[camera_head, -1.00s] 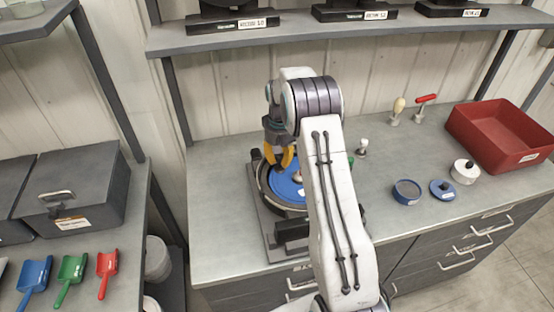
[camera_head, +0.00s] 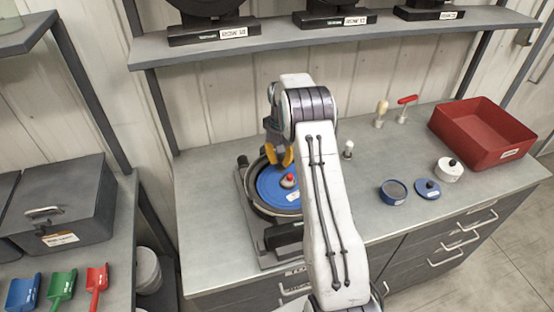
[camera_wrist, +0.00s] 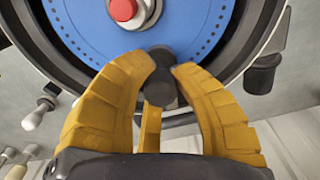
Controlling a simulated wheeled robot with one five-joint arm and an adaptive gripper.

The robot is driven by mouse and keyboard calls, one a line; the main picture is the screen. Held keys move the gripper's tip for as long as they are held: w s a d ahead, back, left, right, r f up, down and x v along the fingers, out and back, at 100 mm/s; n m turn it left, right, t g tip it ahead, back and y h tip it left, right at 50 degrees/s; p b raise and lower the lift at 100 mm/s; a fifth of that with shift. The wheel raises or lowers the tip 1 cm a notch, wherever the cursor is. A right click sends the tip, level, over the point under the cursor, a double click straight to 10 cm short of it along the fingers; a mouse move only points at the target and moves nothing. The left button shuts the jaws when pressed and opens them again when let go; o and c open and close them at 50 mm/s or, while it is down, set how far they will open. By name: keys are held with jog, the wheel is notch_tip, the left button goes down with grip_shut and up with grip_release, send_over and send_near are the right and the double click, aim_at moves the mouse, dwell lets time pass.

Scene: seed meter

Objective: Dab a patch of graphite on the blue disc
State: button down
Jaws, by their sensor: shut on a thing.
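The blue disc (camera_head: 268,186) lies in a dark round housing on the bench, with a red-topped hub (camera_head: 288,180) at its middle. In the wrist view the disc (camera_wrist: 75,30) shows rows of small holes near its rim, and the red knob (camera_wrist: 123,9) is at the top. My gripper (camera_head: 281,160) is over the disc's back edge. Its yellow fingers are shut on a small dark cylindrical piece (camera_wrist: 160,88), whose far end overlaps the disc's rim in the wrist view. I cannot tell if it touches. No graphite patch is visible on the disc.
An open blue tin with dark contents (camera_head: 394,192), a blue lid (camera_head: 427,188) and a white pot (camera_head: 449,170) stand to the right, before a red bin (camera_head: 483,135). Small handled tools (camera_head: 381,112) stand at the back. Coloured scoops (camera_head: 62,288) lie on the left bench.

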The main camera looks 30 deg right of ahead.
jog(key=shift+w+d, duration=0.15)
jog(key=shift+d, duration=1.45)
jog(key=shift+a, duration=0.15)
jog(key=shift+s+a+f+b, duration=0.15)
jog(key=shift+a+b, duration=0.45)
jog(key=shift+a, duration=0.95)
jog(key=shift+s+a+r+b, duration=0.15)
jog(key=shift+a+b, duration=0.5)
jog(key=shift+a, duration=0.95)
jog(key=shift+s+a+f+b, duration=0.15)
jog(key=shift+a+b, duration=0.45)
jog(key=shift+a, duration=0.95)
jog(key=shift+d, duration=0.1)
